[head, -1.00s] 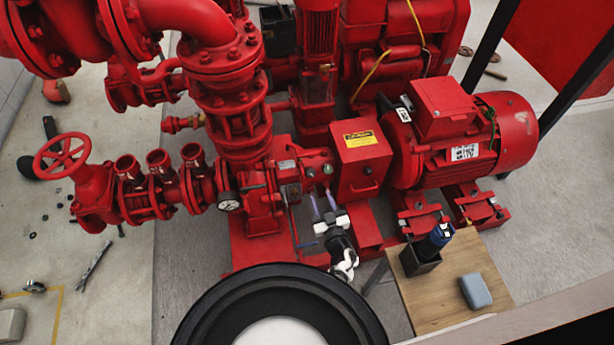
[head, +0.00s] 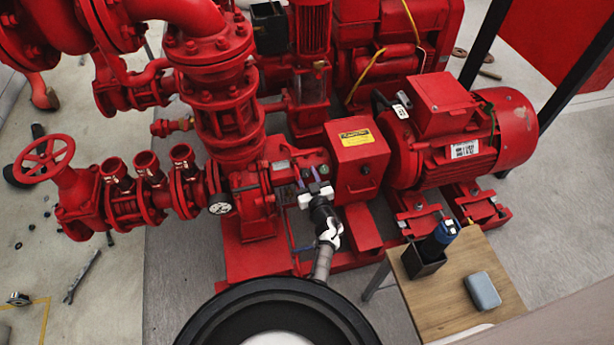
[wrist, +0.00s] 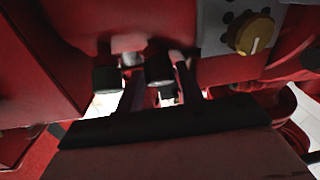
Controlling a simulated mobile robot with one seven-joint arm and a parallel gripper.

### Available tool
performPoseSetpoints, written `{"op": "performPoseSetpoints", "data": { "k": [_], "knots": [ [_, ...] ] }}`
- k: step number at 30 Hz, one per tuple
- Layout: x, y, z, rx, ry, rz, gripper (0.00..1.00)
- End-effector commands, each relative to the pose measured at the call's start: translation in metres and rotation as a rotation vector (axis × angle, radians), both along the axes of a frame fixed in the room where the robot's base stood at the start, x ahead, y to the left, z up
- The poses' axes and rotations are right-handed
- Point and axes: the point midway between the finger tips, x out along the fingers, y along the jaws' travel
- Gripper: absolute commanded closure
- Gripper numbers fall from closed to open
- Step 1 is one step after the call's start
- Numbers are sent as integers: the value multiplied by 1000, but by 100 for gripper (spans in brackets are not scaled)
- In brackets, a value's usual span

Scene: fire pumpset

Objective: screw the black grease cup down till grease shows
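Two black grease cups show in the wrist view, one at the left (wrist: 107,80) and one nearer the middle (wrist: 160,73), below the red pump housing. My gripper (wrist: 160,88) has its two fingers apart, one on each side of the middle cup. I cannot tell whether either finger touches it. The left cup lies outside the left finger. In the head view my gripper (head: 315,178) is at the red bearing housing between the pump and the coupling guard, and it hides the cups. No grease can be made out.
A yellow knob (wrist: 253,35) on a grey plate sits right of the fingers. The coupling guard (head: 357,165) stands close on the right. A pressure gauge (head: 221,204) is at the left. A wooden table (head: 450,290) bears a black holder (head: 421,260) and a grey case (head: 482,291).

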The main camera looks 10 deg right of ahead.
Motion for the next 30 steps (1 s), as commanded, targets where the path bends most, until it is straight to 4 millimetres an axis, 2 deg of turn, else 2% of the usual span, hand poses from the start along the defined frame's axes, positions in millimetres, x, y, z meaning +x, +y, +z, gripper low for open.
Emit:
{"op": "performPoseSetpoints", "data": {
  "k": [1, 6, 11, 24, 30],
  "knots": [
    [0, 0, 0, 0, 0, 0, 70],
    [0, 0, 0, 0, 0, 0, 92],
    [0, 1, 0, 13, -1, -14, 93],
    [0, 3, -3, 217, -6, -221, 93],
    [0, 3, -1, 263, -1, -263, 93]
  ]
}}
